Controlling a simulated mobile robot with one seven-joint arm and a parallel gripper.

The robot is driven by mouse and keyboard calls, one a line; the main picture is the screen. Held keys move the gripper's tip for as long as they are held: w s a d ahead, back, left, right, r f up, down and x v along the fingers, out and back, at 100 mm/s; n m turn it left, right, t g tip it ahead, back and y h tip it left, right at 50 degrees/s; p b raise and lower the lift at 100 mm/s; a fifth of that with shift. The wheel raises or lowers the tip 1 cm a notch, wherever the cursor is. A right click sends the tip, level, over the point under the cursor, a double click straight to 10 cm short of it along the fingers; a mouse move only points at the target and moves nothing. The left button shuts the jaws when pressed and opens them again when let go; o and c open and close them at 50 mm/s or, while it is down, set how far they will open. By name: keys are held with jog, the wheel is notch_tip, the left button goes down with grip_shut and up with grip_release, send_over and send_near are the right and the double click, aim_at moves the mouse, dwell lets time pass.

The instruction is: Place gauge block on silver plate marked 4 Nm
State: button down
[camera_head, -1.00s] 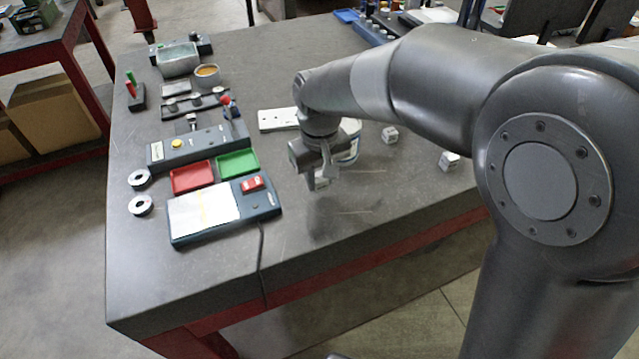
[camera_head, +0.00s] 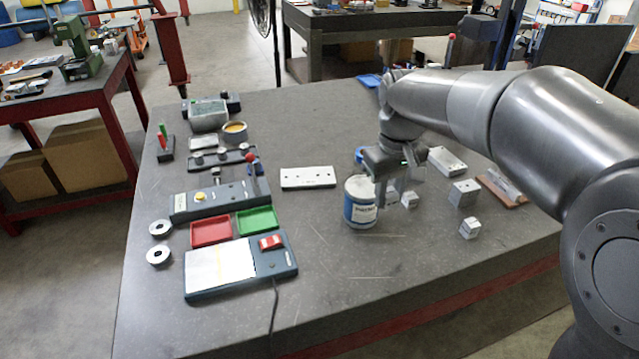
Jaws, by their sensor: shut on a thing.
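My gripper (camera_head: 397,182) hangs fingers down just right of the blue and white tin (camera_head: 360,203). It is shut on a small pale grey piece (camera_head: 392,195), probably the gauge block, partly hidden by the fingers. A pale silver plate with holes (camera_head: 307,178) lies flat left of the tin. Another silver plate with holes (camera_head: 447,161) lies behind and right of my gripper. Markings on both are too small to read, so I cannot tell which is 4 Nm.
Silver blocks stand at the right: a small one (camera_head: 409,200), a larger one (camera_head: 463,193) and one near the front (camera_head: 470,228). A red tray (camera_head: 211,231), green tray (camera_head: 257,219) and scale-like device (camera_head: 220,268) are at left. The table's front middle is clear.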

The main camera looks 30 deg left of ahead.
jog(key=w+a, duration=1.2)
jog(key=w, duration=0.1)
send_over(311, 183)
jog(key=shift+m, duration=0.3)
notch_tip(311, 183, down, 7)
jog(key=shift+w, duration=0.1)
jog(key=shift+f, duration=2)
jog(key=shift+f, duration=0.1)
jog(key=c, duration=1.1)
grip_release()
jog(key=shift+f, duration=0.1)
notch_tip(311, 183, up, 12)
jog(key=shift+r, duration=0.2)
